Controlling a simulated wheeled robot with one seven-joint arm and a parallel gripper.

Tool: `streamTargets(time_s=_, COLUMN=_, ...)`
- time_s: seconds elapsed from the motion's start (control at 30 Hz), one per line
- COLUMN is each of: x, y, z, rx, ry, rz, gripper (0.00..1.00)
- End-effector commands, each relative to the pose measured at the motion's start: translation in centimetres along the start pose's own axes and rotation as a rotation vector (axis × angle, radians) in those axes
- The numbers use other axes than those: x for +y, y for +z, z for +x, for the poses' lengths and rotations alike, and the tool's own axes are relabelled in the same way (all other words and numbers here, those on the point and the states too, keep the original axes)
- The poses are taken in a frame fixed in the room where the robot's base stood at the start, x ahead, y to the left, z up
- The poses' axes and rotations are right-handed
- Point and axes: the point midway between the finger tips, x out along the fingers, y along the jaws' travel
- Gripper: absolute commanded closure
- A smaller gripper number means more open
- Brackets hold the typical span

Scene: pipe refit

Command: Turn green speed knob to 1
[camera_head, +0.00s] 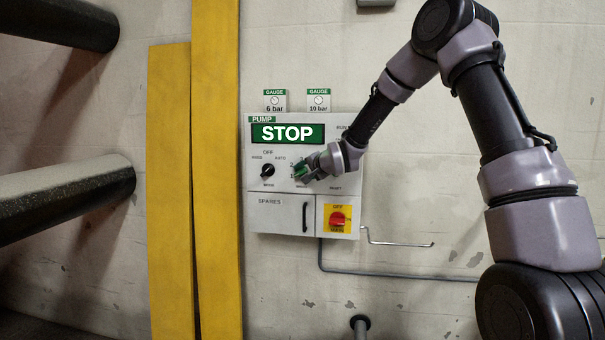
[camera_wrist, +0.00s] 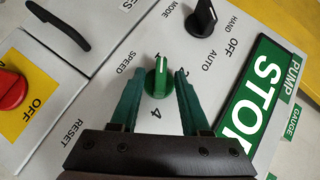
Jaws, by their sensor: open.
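The green speed knob (camera_wrist: 158,78) sits on the grey pump panel (camera_head: 278,185) near the SPEED label. A pale mark on it points to the top of the wrist view. The digit there cannot be made out; a 4 shows below the knob. My gripper (camera_wrist: 160,74) is open, with one green finger on each side of the knob and small gaps between. In the head view my gripper (camera_head: 303,173) reaches in from the right and hides most of the knob.
The black mode knob (camera_wrist: 202,18) is close by. The red switch (camera_head: 338,218) on yellow and the spares door handle (camera_head: 305,217) are below. The green STOP display (camera_head: 288,133) is above. Yellow posts (camera_head: 215,180) stand left; a hooked rod (camera_head: 398,242) projects right.

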Motion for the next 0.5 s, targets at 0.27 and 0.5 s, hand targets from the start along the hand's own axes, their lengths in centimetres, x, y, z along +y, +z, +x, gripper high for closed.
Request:
streamTargets(time_s=0.27, x=0.01, y=-0.01, z=-0.04, rx=0.0, ry=0.0, rz=0.0, gripper=1.0)
streamTargets(time_s=0.5, x=-0.05, y=0.02, z=-0.04, rx=0.0, ry=0.012, rz=-0.012, gripper=1.0)
